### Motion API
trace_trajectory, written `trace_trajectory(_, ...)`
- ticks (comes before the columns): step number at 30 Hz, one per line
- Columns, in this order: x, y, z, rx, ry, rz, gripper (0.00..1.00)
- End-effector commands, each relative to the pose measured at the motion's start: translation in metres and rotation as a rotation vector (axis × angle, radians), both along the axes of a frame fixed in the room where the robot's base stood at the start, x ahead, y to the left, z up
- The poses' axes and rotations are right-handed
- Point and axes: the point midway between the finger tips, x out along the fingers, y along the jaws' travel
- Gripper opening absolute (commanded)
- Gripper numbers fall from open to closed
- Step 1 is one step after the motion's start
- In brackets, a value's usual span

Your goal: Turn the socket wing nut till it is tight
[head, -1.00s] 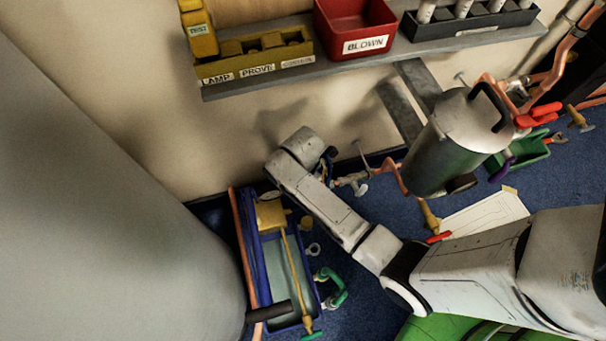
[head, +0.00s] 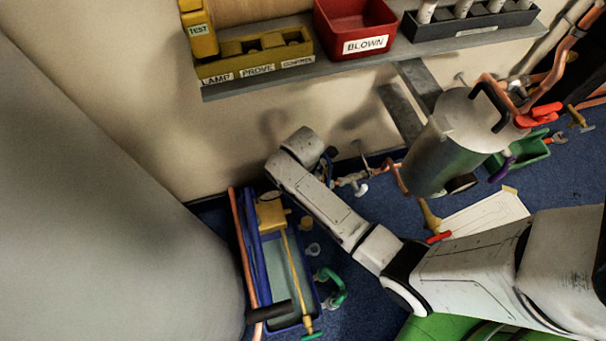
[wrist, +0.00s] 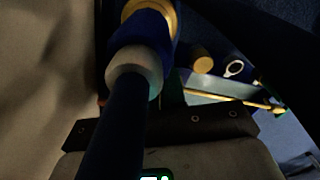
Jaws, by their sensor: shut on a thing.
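My gripper (head: 328,160) is low by the wall, at the left end of the copper pipework, largely hidden behind my own arm in the head view. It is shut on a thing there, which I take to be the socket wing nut. In the wrist view a pale collar (wrist: 134,72), a blue sleeve and a brass end stand in line at the end of a dark bar. The wings and the jaws' contact with them are too dark to make out. A small pale winged fitting (head: 360,189) shows just right of my gripper in the head view.
A blue tray (head: 262,300) with a yellow-handled rod stands left of my arm. A pale ring (head: 313,249) and a green clamp (head: 331,288) lie beside it. A steel cylinder (head: 440,150) stands to the right. A shelf with a red bin (head: 352,22) is above.

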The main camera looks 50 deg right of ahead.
Motion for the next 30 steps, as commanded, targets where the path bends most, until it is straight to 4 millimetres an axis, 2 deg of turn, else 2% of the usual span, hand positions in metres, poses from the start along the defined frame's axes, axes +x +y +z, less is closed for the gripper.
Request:
trace_trajectory(23, -0.0007, -0.0001, 0.0, 0.0, 0.003, -0.003, 0.0)
trace_trajectory(30, 0.002, -0.0008, 0.0021, 0.001, 0.004, -0.06, 0.0)
